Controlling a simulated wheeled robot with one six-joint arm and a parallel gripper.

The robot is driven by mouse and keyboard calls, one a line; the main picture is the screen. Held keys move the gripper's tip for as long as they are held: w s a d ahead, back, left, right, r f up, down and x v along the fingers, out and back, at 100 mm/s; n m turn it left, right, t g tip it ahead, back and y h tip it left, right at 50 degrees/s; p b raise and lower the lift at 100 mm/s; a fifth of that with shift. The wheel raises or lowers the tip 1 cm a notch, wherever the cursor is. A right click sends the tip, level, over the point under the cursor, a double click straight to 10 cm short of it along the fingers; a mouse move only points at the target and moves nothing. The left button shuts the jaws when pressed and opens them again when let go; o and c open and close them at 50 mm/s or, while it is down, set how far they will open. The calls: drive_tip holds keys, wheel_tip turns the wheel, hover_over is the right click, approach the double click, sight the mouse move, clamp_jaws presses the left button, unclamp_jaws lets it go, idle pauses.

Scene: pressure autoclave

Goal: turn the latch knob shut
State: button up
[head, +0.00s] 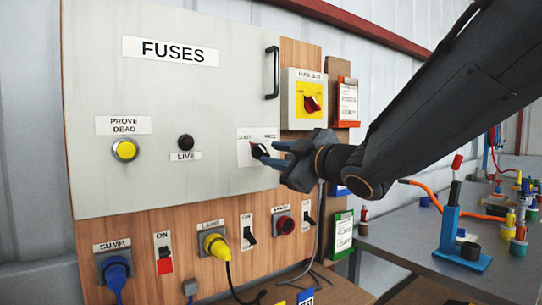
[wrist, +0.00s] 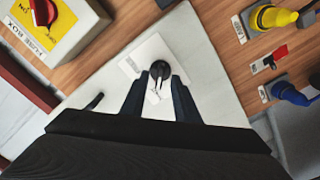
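The latch knob (head: 257,150) is small and black, on a white label plate (head: 245,136) at the lower right of the grey fuse-box door (head: 200,95). The two words on the plate are too small to read surely. In the wrist view the knob (wrist: 160,69) stands between the fingertips. My gripper (head: 270,153) reaches in from the right, close to the door. In the wrist view my gripper (wrist: 162,80) is open, one finger on each side of the knob, with narrow gaps seen. Contact cannot be told.
A black door handle (head: 272,73) is above the knob. Below are a yellow plug (head: 216,245), a blue plug (head: 115,270) and switches. A grey table (head: 440,255) with a blue stand is at right.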

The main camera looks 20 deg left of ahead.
drive_tip(key=shift+b+v, duration=0.3)
drive_tip(key=shift+v, duration=2.45)
drive_tip(key=w+d+f+m+t+h, duration=0.1)
drive_tip(key=w+d+f+m+h, duration=0.15)
drive_tip(key=d+f, duration=0.35)
drive_tip(key=w+d+f+m+h, duration=0.2)
drive_tip(key=d+f+m+h, duration=0.2)
drive_tip(key=d+f, duration=0.15)
drive_tip(key=s+d+f+m+g+h, duration=0.3)
drive_tip(key=d+f+m+h, duration=0.25)
drive_tip(key=d+f, duration=0.7)
drive_tip(key=s+d+f+m+g, duration=0.3)
drive_tip(key=s+f+g, duration=0.2)
drive_tip(key=s+f, duration=0.3)
drive_tip(key=s+d+f+m+g+h, duration=0.1)
drive_tip(key=s+d+f+m+g, duration=0.2)
drive_tip(key=s+f, duration=0.4)
drive_tip(key=s+m+g, duration=0.1)
drive_tip(key=s, duration=0.5)
drive_tip(key=shift+d+f+g+h, duration=0.3)
drive_tip(key=shift+d+f+g, duration=0.1)
